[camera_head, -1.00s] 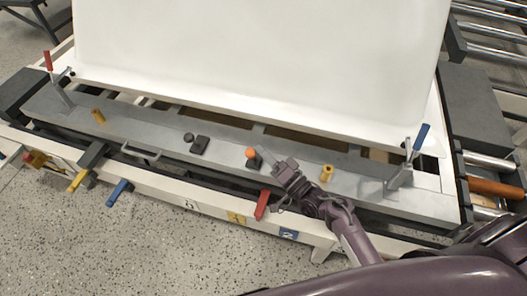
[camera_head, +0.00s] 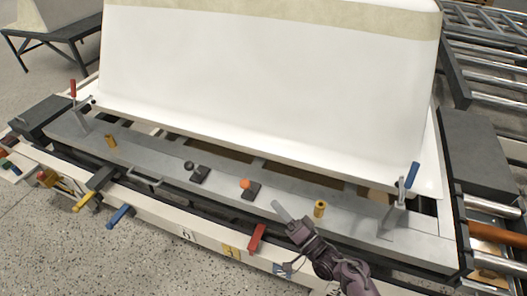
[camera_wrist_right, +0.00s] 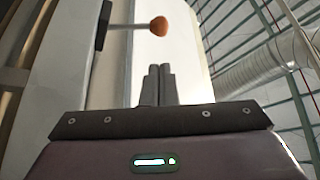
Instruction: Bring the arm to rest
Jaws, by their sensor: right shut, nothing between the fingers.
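My right gripper (camera_head: 281,211) is shut and empty, above the front of the grey metal fixture plate (camera_head: 345,221). Its fingers (camera_wrist_right: 158,84) lie side by side in the right wrist view. A lever with an orange ball knob (camera_head: 246,184) stands on the plate, up and left of my fingertips and apart from them. The same orange knob (camera_wrist_right: 158,26) shows beyond the fingers in the wrist view. My left gripper is in neither view.
A large white tub shell (camera_head: 270,85) stands behind the plate. A black knob lever (camera_head: 190,166), a yellow peg (camera_head: 319,208), a blue-handled clamp (camera_head: 413,175) and a red handle (camera_head: 257,238) surround the work area. Speckled floor (camera_head: 150,262) is free at front left.

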